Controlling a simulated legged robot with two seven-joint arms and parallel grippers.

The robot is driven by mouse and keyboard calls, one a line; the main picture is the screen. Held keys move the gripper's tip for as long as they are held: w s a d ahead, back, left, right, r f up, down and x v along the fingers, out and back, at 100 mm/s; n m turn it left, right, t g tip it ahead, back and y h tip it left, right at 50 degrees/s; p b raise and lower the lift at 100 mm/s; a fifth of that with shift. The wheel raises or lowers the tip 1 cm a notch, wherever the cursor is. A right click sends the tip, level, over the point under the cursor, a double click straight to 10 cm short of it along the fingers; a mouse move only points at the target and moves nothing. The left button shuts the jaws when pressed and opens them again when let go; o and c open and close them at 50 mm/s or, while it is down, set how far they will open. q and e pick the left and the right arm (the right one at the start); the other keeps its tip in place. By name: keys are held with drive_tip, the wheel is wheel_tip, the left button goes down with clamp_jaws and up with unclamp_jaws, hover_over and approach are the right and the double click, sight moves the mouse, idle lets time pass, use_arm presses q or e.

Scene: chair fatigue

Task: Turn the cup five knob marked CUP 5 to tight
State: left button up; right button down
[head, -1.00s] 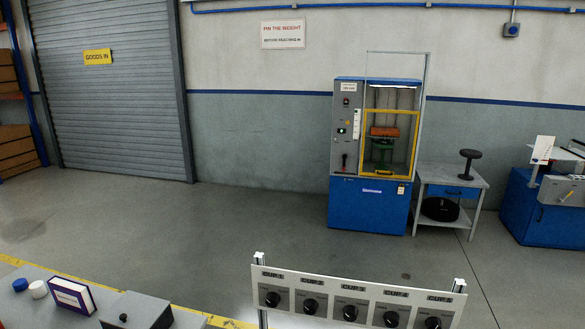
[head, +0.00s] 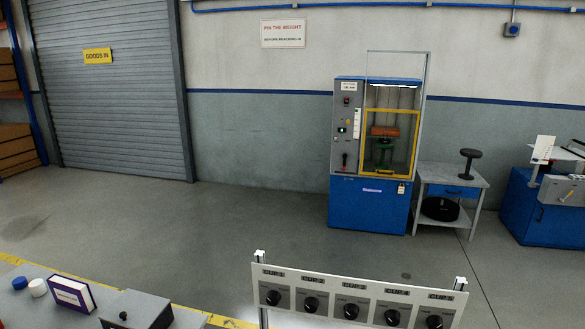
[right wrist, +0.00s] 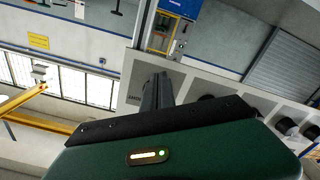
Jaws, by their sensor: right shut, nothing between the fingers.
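The white panel (head: 385,290) stands at the bottom of the head view with a row of black knobs, each on a dark plate under a small label. My left gripper is not in view.
Other knobs (right wrist: 287,126) sit close beside the gripper along the panel. A grey box (head: 138,311), a purple-and-white box (head: 71,293) and two caps lie at the lower left. The blue test machine (head: 369,205) stands beyond open floor.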

drive_tip(key=v, duration=0.4)
drive_tip(key=shift+s, duration=0.35)
wheel_tip(320, 180, up, 4)
drive_tip(key=s+d+n+p, duration=0.25)
drive_tip(key=n+p, duration=0.55)
drive_tip(key=n, duration=0.4)
drive_tip(key=b+x, duration=0.1)
drive_tip(key=x, duration=0.6)
drive_tip(key=shift+w+d+b, duration=0.1)
drive_tip(key=shift+b, duration=0.2)
drive_tip(key=shift+w+d, duration=0.1)
drive_tip(key=shift+w, duration=0.25)
